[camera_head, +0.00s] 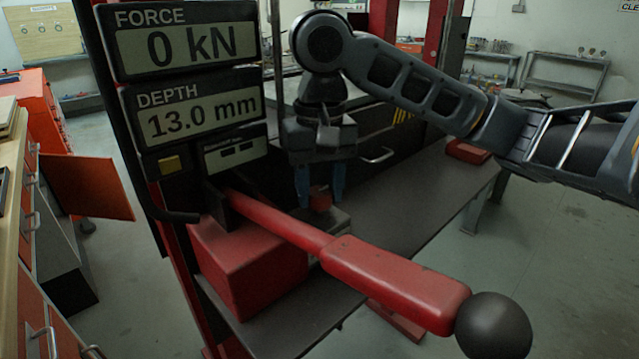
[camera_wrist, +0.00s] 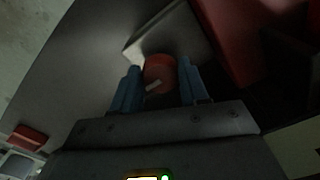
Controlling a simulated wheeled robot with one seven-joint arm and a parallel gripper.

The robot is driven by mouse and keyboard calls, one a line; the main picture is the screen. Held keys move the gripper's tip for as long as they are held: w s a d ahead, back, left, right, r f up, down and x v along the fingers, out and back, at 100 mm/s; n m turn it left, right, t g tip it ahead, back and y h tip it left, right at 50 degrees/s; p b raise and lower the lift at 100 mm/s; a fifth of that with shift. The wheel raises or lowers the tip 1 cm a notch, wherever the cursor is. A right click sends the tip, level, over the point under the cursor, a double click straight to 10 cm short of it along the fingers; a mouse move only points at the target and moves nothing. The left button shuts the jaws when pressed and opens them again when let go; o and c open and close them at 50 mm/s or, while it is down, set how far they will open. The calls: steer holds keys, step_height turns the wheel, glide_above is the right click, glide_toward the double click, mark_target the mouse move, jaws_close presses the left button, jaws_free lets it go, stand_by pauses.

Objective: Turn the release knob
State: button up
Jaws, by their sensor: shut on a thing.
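The release knob is a small red round knob with a pale mark on its face, seen in the wrist view (camera_wrist: 160,72) between my blue fingers. In the head view the knob (camera_head: 320,200) is small and partly covered by the fingers. My gripper (camera_head: 320,187) points down at it from above and is shut on it. In the wrist view the two blue fingers of my gripper (camera_wrist: 158,88) lie on either side of the knob. A light grey block (camera_head: 335,222) is below the knob.
A long red lever (camera_head: 390,285) with a black ball end (camera_head: 493,326) crosses the foreground. A red housing (camera_head: 245,265) sits under it. Display panels (camera_head: 190,85) read force 0 kN and depth 13.0 mm. A dark bench (camera_head: 430,190) extends right, mostly clear.

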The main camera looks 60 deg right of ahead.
mark_target(319, 192)
steer(key=o, duration=1.1)
steer(key=shift+c, duration=0.2)
steer(key=shift+r+p, duration=0.3)
steer(key=shift+r, duration=3.65)
